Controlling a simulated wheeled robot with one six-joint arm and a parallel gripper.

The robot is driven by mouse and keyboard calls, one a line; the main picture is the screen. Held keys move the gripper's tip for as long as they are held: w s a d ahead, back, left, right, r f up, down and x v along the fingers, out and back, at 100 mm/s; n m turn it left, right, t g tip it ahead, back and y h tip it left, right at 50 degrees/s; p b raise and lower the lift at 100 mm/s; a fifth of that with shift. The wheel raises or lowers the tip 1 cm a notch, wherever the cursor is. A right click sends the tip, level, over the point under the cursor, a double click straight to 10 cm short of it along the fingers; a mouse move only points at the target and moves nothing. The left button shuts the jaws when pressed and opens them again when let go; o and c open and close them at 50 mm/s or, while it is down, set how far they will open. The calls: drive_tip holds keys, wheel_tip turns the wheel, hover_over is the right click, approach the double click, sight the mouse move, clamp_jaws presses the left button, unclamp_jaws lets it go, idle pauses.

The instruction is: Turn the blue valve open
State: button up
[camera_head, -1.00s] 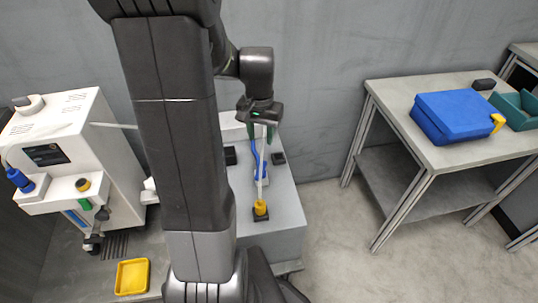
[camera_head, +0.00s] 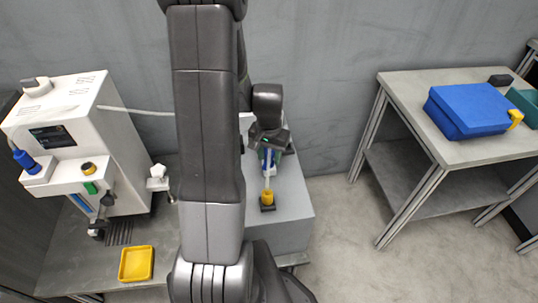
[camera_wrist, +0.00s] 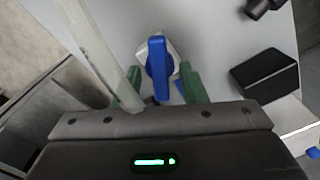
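The blue valve (camera_wrist: 158,68) shows in the wrist view as a long blue handle on a pale mount. My gripper (camera_wrist: 161,86) has its two green fingertips spread, one on each side of the handle's near part. A gap shows between each finger and the handle, so it is not clamped. In the head view my gripper (camera_head: 268,155) is low over the grey block (camera_head: 290,205), at the valve. Most of the valve is hidden there by the gripper.
A pale pipe (camera_wrist: 100,55) runs close to the left finger. A black box (camera_wrist: 265,75) lies to the right. A yellow knob (camera_head: 268,197) stands in front on the block. A white machine (camera_head: 110,130), a yellow tray (camera_head: 136,264) and a blue case (camera_head: 468,110) are farther off.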

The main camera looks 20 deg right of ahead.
clamp_jaws()
drive_tip(key=shift+n, duration=3)
unclamp_jaws()
